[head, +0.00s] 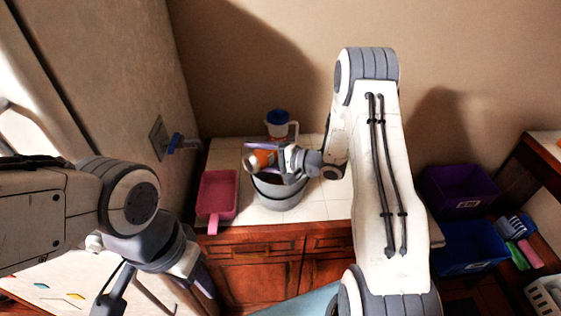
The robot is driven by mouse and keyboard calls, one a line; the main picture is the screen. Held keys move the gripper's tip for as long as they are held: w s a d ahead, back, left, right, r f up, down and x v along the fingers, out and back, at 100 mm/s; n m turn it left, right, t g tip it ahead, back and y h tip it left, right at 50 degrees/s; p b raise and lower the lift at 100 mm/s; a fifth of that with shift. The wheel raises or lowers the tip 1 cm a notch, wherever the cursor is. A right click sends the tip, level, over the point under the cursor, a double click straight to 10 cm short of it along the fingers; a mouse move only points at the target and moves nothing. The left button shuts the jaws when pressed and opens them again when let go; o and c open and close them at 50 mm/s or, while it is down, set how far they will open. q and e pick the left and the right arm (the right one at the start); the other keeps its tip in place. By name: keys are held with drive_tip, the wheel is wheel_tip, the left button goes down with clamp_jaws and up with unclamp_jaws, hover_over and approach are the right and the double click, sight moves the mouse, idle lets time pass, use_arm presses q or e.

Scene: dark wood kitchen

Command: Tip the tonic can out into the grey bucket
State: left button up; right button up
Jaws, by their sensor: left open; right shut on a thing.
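The tonic can (262,160), which looks orange with a pale end, is held by my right gripper (273,160). The can lies tipped well over on its side, with its pale end pointing left, above the grey bucket (282,200). The bucket stands on the white tiled counter, and the can and gripper hide part of its opening. I cannot see whether anything is coming out of the can. My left gripper (155,298) is open and empty at the lower left, low and away from the counter, partly cut off by the picture edge.
A pink dustpan-like tray (217,193) lies left of the bucket. A white jug with a blue lid (278,122) stands behind it. Purple (458,185) and blue (468,244) bins sit at right, beside several brushes. Bare counter tiles (334,199) show right of the bucket.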

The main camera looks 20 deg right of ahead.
drive_tip(key=shift+d+r+m+y+p, duration=0.2)
drive_tip(key=shift+r+m+y+p, duration=0.3)
drive_tip(key=shift+m+p, duration=0.25)
idle(0.6)
drive_tip(key=shift+w+d+f+m, duration=0.15)
drive_tip(key=shift+f+m, duration=0.25)
drive_tip(key=shift+m, duration=0.25)
idle(0.3)
drive_tip(key=shift+w+d+r+m+t+y, duration=0.1)
drive_tip(key=shift+d+r+m+t+y, duration=0.15)
drive_tip(key=shift+m+t+y, duration=0.3)
drive_tip(key=shift+r+m+p, duration=0.15)
drive_tip(key=shift+m+p, duration=0.1)
drive_tip(key=shift+p, duration=0.1)
drive_tip(key=shift+w+d+r+m+t+y, duration=0.25)
drive_tip(key=shift+d+r+m+y, duration=0.15)
drive_tip(key=shift+m, duration=0.5)
drive_tip(key=shift+d+r+m, duration=0.15)
drive_tip(key=shift+m, duration=0.25)
idle(0.8)
